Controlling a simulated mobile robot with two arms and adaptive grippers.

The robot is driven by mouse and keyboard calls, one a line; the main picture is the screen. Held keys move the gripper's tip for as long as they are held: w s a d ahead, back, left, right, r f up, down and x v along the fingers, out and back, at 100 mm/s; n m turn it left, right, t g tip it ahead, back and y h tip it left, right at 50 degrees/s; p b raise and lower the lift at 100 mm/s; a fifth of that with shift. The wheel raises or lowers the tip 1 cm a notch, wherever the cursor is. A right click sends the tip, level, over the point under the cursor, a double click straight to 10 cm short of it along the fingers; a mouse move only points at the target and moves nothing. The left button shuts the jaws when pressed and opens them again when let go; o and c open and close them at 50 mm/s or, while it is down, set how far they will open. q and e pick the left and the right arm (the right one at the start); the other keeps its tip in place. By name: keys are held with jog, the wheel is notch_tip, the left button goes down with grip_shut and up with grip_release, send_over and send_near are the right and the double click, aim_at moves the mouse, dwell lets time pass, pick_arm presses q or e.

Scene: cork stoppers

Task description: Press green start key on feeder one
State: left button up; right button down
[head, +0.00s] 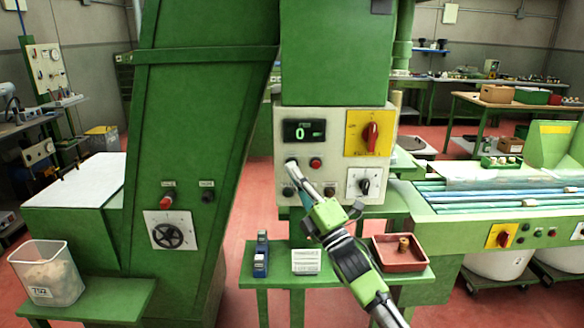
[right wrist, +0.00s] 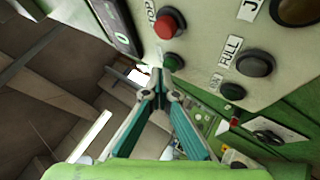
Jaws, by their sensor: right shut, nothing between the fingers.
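The feeder's control panel (head: 340,148) is pale grey on a green cabinet, with a dark display (head: 304,131) reading 0. A red button (head: 316,163) sits below the display; it also shows in the right wrist view (right wrist: 169,23). Beside it, the green start key (right wrist: 173,62) shows in the right wrist view. In the head view it is hidden behind my right fingertips. My right gripper (head: 292,165) is shut and empty, its tips (right wrist: 160,80) right at the green key; I cannot tell whether they touch it. My left gripper is not in view.
A black button marked FULL (right wrist: 255,64) and a dark button (right wrist: 232,91) are close by. The panel also has a red rotary switch (head: 371,136) and a black knob (head: 364,185). Below, a green table holds a red tray (head: 417,266) and a blue tool (head: 261,254).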

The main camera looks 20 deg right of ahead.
jog(key=shift+w+d, duration=0.1)
jog(key=shift+w, duration=0.1)
jog(key=shift+s, duration=0.1)
dwell(0.4)
jog(key=shift+s+a+p, duration=0.25)
jog(key=shift+s+p, duration=0.05)
jog(key=shift+s, duration=0.45)
jog(key=s+p, duration=0.1)
jog(key=s, duration=0.1)
jog(key=s+a+p, duration=0.1)
jog(key=s, duration=0.1)
jog(key=shift+s+a, duration=0.2)
jog(key=shift+s, duration=0.2)
